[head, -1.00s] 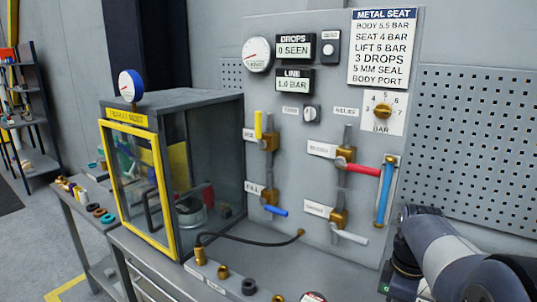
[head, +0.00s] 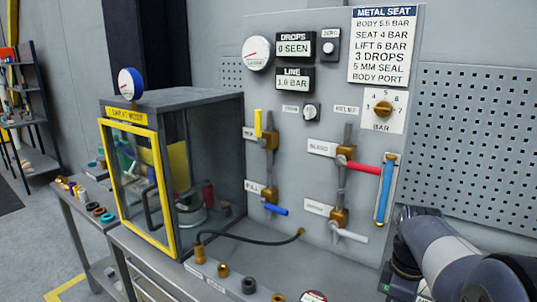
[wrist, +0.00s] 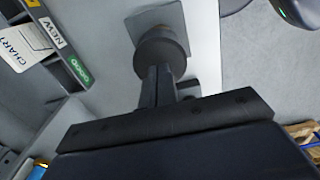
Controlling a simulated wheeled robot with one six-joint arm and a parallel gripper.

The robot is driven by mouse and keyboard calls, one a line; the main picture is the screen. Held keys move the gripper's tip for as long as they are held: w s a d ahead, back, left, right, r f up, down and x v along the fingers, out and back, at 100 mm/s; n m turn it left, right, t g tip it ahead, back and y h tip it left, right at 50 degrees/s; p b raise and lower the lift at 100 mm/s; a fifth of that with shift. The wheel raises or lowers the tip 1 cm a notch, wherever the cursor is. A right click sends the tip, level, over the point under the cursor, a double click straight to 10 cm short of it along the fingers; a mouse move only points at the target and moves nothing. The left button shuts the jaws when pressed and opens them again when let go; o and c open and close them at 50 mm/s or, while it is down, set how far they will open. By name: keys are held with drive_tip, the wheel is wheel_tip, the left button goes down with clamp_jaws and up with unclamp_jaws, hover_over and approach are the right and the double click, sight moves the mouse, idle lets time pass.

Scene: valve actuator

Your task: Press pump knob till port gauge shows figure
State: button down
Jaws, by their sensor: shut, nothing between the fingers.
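In the wrist view my gripper (wrist: 157,78) is shut and empty. Its fingertips point at a dark round knob (wrist: 162,52) on a grey square plate (wrist: 160,20); I cannot tell whether they touch it. The gripper is outside the head view. A blue-rimmed gauge (head: 131,84) stands on the glazed test box (head: 178,105). A white dial gauge (head: 257,54) with a red needle is on the grey panel. Both dials are too small to read. The line display (head: 293,79) shows 1.0 BAR, and the drops display (head: 293,47) shows 0 SEEN.
A sign (head: 382,45) lists seat 4 bar and body 5.5 bar. A brass selector (head: 383,109) is below it. Yellow, blue, red and white valve levers, including the red lever (head: 362,168), project from the panel. A black hose (head: 250,238) crosses the bench top.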

drive_tip(key=shift+f+b, duration=1.9)
drive_tip(key=shift+f, duration=1.1)
drive_tip(key=shift+r, duration=0.1)
drive_tip(key=shift+r+p, duration=3.05)
drive_tip(key=shift+r, duration=0.25)
